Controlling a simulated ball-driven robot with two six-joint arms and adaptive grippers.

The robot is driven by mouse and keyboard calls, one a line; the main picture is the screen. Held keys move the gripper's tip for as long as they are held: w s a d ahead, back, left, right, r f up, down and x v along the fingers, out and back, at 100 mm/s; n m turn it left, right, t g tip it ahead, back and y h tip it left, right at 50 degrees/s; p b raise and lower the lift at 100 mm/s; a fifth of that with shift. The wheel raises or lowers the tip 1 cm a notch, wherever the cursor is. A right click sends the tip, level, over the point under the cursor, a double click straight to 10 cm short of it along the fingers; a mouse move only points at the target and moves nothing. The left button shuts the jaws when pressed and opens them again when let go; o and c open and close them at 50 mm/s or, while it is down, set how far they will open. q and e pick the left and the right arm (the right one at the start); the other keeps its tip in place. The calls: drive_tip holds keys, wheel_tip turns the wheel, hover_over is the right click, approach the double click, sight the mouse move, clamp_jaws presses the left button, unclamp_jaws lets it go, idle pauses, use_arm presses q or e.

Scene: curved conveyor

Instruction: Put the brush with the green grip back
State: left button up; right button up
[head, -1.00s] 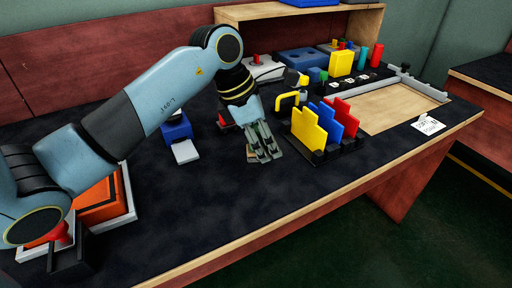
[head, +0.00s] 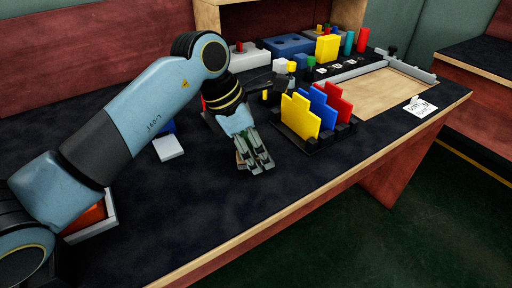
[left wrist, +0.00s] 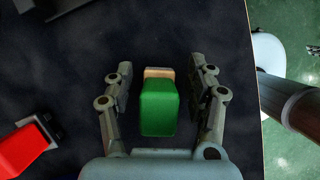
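The brush's green grip (left wrist: 159,108) shows in the left wrist view, with a tan end (left wrist: 158,73) beyond it. It lies between the two fingers of my left gripper (left wrist: 161,85), with dark gaps on both sides, so the gripper is open around it and not clamped. In the head view my left gripper (head: 256,163) is low over the dark table top, left of the rack of coloured plates. The brush is mostly hidden behind the fingers there. My right gripper is not in view.
A black rack (head: 318,145) with yellow, blue and red stepped plates stands close to the right of the gripper. A white-topped block (head: 169,148) lies to the left. A wooden-floored tray (head: 385,90) is at the back right. The table's front area is clear.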

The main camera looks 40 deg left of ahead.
use_arm(q)
drive_tip(key=shift+r, duration=0.15)
drive_tip(key=p+v, duration=0.2)
drive_tip(key=v, duration=1)
drive_tip(key=shift+w, duration=0.15)
